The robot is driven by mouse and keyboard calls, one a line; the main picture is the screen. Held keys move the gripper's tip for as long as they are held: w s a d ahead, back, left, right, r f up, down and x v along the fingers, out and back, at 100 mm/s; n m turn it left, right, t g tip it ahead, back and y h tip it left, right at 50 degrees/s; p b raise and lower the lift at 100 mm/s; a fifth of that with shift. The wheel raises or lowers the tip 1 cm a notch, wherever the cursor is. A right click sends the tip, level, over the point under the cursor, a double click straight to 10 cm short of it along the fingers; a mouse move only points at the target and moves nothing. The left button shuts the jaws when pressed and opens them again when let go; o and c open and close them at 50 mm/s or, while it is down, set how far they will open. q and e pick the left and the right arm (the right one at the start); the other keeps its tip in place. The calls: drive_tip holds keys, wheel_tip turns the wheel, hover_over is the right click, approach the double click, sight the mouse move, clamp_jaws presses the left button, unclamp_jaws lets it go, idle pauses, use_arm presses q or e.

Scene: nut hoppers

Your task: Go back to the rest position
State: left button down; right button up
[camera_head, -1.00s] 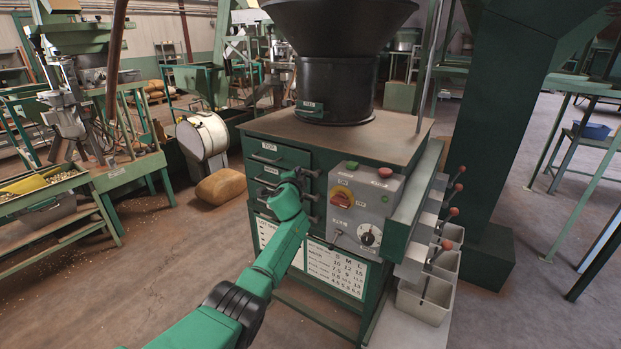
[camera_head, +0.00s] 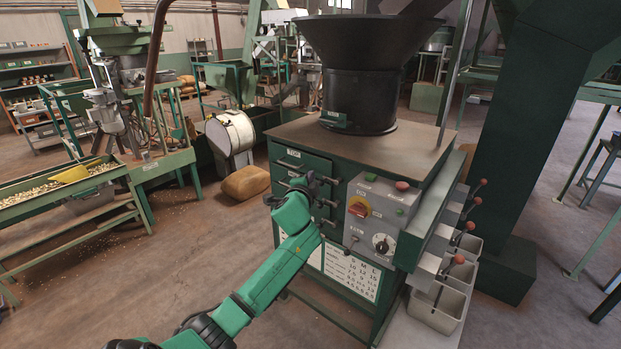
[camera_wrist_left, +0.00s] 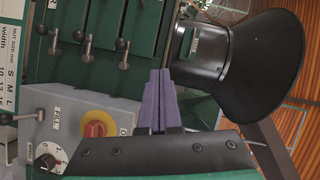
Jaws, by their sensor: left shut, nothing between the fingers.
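My left arm comes in from the lower left in the head view and ends at my left gripper (camera_head: 312,184), in front of the green machine cabinet (camera_head: 333,163) and its drawers. The fingers are hard to make out there. In the left wrist view the two purple fingers (camera_wrist_left: 159,77) are pressed together, with nothing between them. The grey control panel (camera_wrist_left: 90,113) with its red and yellow knob (camera_wrist_left: 95,129) and the black hopper (camera_wrist_left: 245,65) lie behind them. My right gripper is in neither view.
The black hopper (camera_head: 362,75) stands on the cabinet top. Grey bins (camera_head: 437,307) with red-knobbed levers line its right side. A trough of nuts (camera_head: 60,190) stands at the left. A sack (camera_head: 246,182) and a white drum (camera_head: 230,133) are behind. Floor at lower left is clear.

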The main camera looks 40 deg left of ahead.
use_arm(q)
drive_tip(key=shift+w+a+f, duration=0.15)
drive_tip(key=shift+a+f, duration=0.05)
drive_tip(key=shift+a, duration=0.05)
drive_tip(key=s+d+f+n+g+h+b, duration=0.15)
drive_tip(key=s+f, duration=0.25)
drive_tip(key=f, duration=1)
drive_tip(key=s+d+f+g+h+b, duration=0.1)
drive_tip(key=s+d+f+g, duration=0.25)
drive_tip(key=f, duration=0.95)
drive_tip(key=s+d+f+n+g+h+b, duration=0.15)
drive_tip(key=s+f, duration=0.35)
drive_tip(key=f, duration=0.9)
drive_tip(key=s+d+f+n+g+h, duration=0.1)
drive_tip(key=s+d+f+g, duration=0.15)
drive_tip(key=s+f, duration=0.6)
drive_tip(key=s+d+f+n+g+h, duration=0.1)
drive_tip(key=s+d+f, duration=0.3)
drive_tip(key=s+f, duration=0.4)
drive_tip(key=s+d+f+n+g+b, duration=0.1)
drive_tip(key=s+d+f+g, duration=0.1)
drive_tip(key=s, duration=0.9)
drive_tip(key=s+d+f+n+g+h, duration=0.1)
drive_tip(key=s+d+f, duration=0.4)
drive_tip(key=s, duration=0.5)
drive_tip(key=shift+s+d+f+g+h+b, duration=0.2)
drive_tip(key=shift+s+f+g+h+b, duration=0.15)
drive_tip(key=shift+f+g+b, duration=0.1)
